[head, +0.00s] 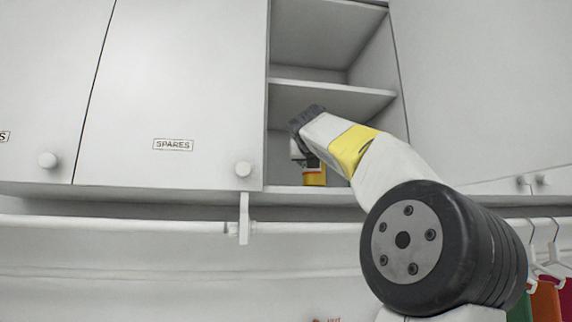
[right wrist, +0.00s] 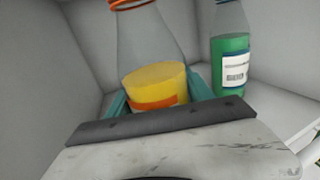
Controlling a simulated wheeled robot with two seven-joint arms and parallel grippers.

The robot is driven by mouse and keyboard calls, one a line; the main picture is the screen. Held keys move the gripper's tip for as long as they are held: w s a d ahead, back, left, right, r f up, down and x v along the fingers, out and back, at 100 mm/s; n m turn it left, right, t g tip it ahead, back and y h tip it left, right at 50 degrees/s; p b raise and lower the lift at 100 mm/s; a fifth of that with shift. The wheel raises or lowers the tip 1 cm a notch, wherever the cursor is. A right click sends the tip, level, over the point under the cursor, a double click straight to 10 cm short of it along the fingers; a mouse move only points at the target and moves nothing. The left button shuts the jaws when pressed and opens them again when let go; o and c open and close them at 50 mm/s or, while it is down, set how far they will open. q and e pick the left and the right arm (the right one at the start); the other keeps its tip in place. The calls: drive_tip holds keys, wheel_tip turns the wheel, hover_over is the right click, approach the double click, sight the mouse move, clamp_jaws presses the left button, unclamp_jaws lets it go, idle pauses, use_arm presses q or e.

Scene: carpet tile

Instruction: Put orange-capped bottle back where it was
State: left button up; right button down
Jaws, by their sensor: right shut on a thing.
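The orange-capped bottle (right wrist: 155,55) is clear, with yellow contents and an orange-and-white label; only the lower edge of its orange top shows at the frame's upper edge. My right gripper (right wrist: 160,97) is shut on it, with a teal finger on each side. In the head view my right gripper (head: 309,150) reaches into the open cabinet compartment, and a yellow bit of the bottle (head: 314,178) shows below it, low in the compartment near its floor. Whether the bottle touches the floor cannot be told. My left gripper is not in view.
A bottle with green contents (right wrist: 231,65) stands to the right of the held bottle. A shelf board (head: 330,92) runs above my gripper. The closed SPARES door (head: 175,100) is left of the opening. A rail (head: 110,225) runs below the cabinet.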

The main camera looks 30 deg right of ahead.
drive_tip(key=shift+f, duration=0.3)
drive_tip(key=shift+c, duration=1.5)
unclamp_jaws()
drive_tip(key=shift+f, duration=0.1)
drive_tip(key=shift+s, duration=0.15)
